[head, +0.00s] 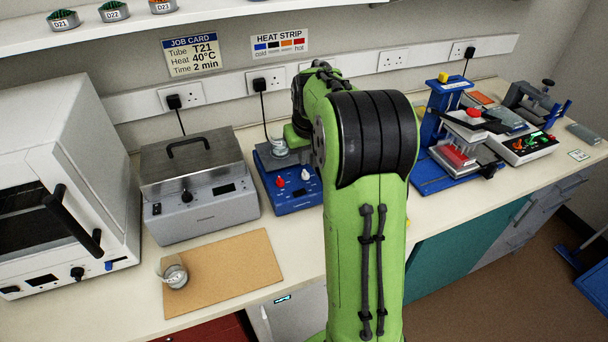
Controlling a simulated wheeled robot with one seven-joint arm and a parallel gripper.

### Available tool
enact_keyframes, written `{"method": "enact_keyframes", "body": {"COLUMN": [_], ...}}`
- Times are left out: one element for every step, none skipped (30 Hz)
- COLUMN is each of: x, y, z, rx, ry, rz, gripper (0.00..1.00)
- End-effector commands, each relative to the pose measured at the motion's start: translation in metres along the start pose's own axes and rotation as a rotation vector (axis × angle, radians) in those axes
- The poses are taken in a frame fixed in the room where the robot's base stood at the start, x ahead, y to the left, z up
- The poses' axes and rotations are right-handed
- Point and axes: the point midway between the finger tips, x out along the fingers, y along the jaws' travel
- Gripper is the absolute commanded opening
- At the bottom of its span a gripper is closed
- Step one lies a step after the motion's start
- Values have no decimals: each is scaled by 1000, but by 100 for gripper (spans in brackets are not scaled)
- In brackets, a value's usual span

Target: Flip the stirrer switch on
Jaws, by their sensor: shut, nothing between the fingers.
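The stirrer (292,201) appears to be the blue box at the middle of the bench, just left of my arm. Its front carries a red control (279,183) and a pale control (305,176). Which of these is the switch, and how it is set, is too small to tell. A round glass or metal vessel (278,150) sits on its top. My green arm rises in front of the bench and bends over toward the stirrer's back right. My arm hides the stirrer's right side. My gripper's fingers do not show; they are hidden behind my arm.
A lidded grey bath (207,215) stands left of the stirrer, with a white oven (60,150) beyond. A cork mat (240,268) with a small glass vessel (175,276) lies in front. A blue press (438,125) stands right of my arm. A shelf (190,22) runs overhead.

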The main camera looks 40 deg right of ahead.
Motion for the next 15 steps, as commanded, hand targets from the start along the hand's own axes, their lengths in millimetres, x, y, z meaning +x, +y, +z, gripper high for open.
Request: {"method": "enact_keyframes", "body": {"x": [8, 14, 22, 28, 36, 44, 51, 58, 66, 73, 80, 88, 95, 101, 108], "y": [0, 0, 0, 0, 0, 0, 0, 0, 0, 0, 0, 0, 0, 0, 1], "z": [1, 1, 2, 2, 2, 2, 2, 2, 1, 2, 2, 2, 2, 2, 5], "rx": [0, 0, 1, 1, 0, 0, 0, 0, -1, -1, -1, 0, 0, 0, 1], "ry": [-3, -5, -6, -6, -6, -6, -5, -6, -5, -6, -5, -5, -5, -5, -5], "rz": [-1, -1, -1, -1, -1, -2, -2, -2, -2, -2, -2, -2, -1, -1, 0], "gripper": [0, 0, 0, 0, 0, 0, 0, 0, 0, 0, 0, 0, 0, 0, 0]}}
